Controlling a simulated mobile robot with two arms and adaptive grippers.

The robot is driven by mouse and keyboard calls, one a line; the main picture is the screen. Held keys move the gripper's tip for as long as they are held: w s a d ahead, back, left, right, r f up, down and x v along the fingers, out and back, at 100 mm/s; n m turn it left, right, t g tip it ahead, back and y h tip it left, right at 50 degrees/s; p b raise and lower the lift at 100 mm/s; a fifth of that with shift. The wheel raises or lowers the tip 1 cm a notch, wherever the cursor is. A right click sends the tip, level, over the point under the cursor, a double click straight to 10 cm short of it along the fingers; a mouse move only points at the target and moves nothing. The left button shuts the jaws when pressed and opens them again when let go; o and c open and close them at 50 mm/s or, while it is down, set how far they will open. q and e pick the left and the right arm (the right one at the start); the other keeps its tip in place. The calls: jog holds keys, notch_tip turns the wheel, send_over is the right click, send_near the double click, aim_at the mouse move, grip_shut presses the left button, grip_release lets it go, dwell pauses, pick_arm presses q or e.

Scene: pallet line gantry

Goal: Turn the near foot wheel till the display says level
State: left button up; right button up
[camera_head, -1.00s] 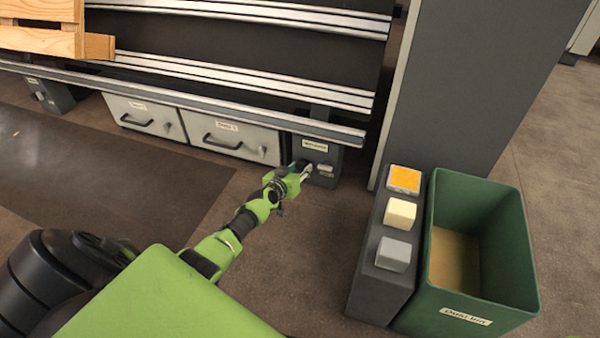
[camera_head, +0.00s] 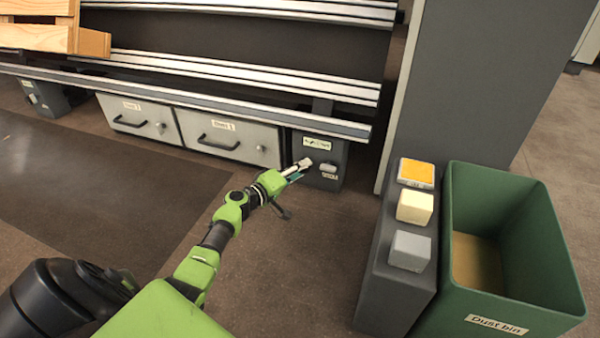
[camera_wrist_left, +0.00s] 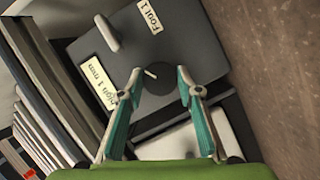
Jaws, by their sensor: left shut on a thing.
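The near foot (camera_head: 338,150) is a dark block under the right end of the lower rail. In the left wrist view, its wheel (camera_wrist_left: 154,79) is a dark round knob with a pale mark. My left gripper (camera_head: 301,166) is at this foot, and its teal fingers (camera_wrist_left: 160,76) are shut on the wheel from both sides. The display (camera_wrist_left: 97,83) is a pale plate reading "high 1 mm", its first letters partly hidden by a finger. A "Foot 1" label (camera_wrist_left: 150,16) and a pale grey lever (camera_wrist_left: 106,33) are beside it. My right gripper is not in view.
Two grey drawers (camera_head: 230,139) stand left of the foot, and another foot (camera_head: 45,97) is farther left. A dark column (camera_head: 470,80) rises on the right. A button box (camera_head: 385,290) and green dust bin (camera_head: 565,270) stand front right. The floor before the drawers is clear.

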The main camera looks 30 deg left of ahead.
pick_arm(q)
jog(key=n+t, duration=0.1)
jog(key=n, duration=0.2)
jog(key=n+t, duration=0.1)
jog(key=n, duration=0.3)
jog(key=n+t, duration=0.2)
jog(key=n, duration=0.2)
jog(key=shift+f, duration=0.25)
jog(key=shift+n+t, duration=0.3)
jog(key=o, duration=1.1)
jog(key=shift+m, duration=0.4)
